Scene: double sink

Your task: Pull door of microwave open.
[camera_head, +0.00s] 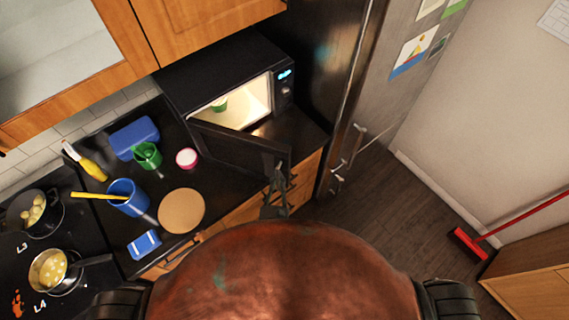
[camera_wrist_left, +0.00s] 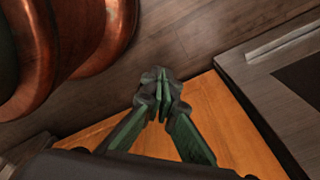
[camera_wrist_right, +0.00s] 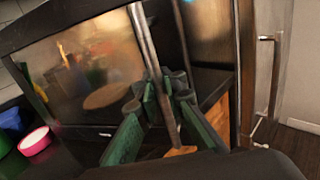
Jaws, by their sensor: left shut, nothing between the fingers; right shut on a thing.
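The black microwave (camera_head: 212,75) stands on the dark counter in the head view. Its door (camera_head: 235,148) is swung well open, and a green cup (camera_head: 219,104) shows in the lit interior. My right gripper (camera_head: 277,172) is at the free edge of the door. In the right wrist view the right gripper (camera_wrist_right: 167,90) is shut on the upright door handle (camera_wrist_right: 146,48), one finger on each side; the glossy door panel (camera_wrist_right: 80,75) is at left. My left gripper (camera_wrist_left: 163,90) is shut and empty in the left wrist view, above wooden cabinet fronts; I do not see it in the head view.
Left of the door are a white-and-pink tub (camera_head: 187,158), a green mug (camera_head: 147,155), a blue container (camera_head: 127,197) and a round board (camera_head: 181,211). Pans (camera_head: 50,272) sit on the hob. A tall fridge (camera_head: 370,80) is to the right.

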